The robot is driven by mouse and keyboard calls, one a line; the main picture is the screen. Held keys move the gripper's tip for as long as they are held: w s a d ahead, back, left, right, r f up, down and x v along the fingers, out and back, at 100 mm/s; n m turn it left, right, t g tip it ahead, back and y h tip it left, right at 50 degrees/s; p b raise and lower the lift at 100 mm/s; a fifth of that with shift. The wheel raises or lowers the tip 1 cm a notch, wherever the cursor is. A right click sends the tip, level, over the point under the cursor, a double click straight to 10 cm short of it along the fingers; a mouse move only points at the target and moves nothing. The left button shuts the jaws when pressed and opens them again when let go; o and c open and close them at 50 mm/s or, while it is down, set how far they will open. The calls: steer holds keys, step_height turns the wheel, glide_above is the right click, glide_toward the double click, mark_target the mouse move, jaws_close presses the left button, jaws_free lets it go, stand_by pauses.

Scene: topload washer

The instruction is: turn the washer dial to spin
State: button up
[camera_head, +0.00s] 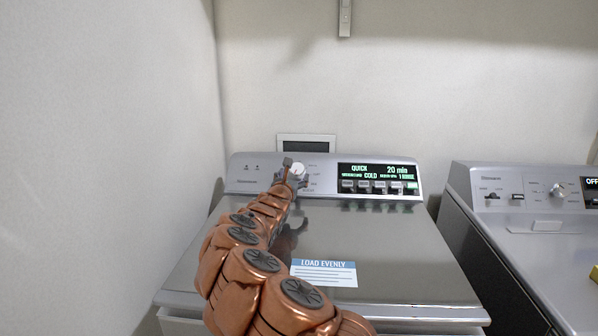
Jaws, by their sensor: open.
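The washer (400,265) stands in the middle, with its grey lid closed. Its dial (298,170) is a pale round knob on the control panel, left of the display (377,171). The display is lit and reads "QUICK", "20 min" and "COLD". My copper-coloured arm reaches up from the bottom of the view to the panel. My gripper (291,170) is open at the dial, with a finger just left of the knob. The arm and gripper hide part of the panel and some dial labels. I cannot tell whether the fingers touch the knob.
A row of buttons (378,186) lies under the display. A "LOAD EVENLY" label (323,273) is on the lid. A second appliance (545,225) stands to the right, across a narrow dark gap. A wall (110,150) rises on the left.

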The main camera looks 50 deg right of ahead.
mark_target(295, 174)
steer(key=shift+w+d+f, duration=0.1)
steer(key=shift+f, duration=0.1)
steer(key=shift+p+x, duration=0.65)
steer(key=shift+x, duration=0.45)
steer(key=shift+w+d, duration=0.2)
steer(key=shift+w, duration=0.05)
steer(key=shift+p+x, duration=0.45)
steer(key=shift+x, duration=0.75)
steer(key=shift+w+d+r, duration=0.1)
steer(key=shift+w+d, duration=0.15)
steer(key=shift+d, duration=0.15)
steer(key=shift+w+d+p, duration=0.25)
steer(key=shift+d+p, duration=0.15)
steer(key=shift+d, duration=0.25)
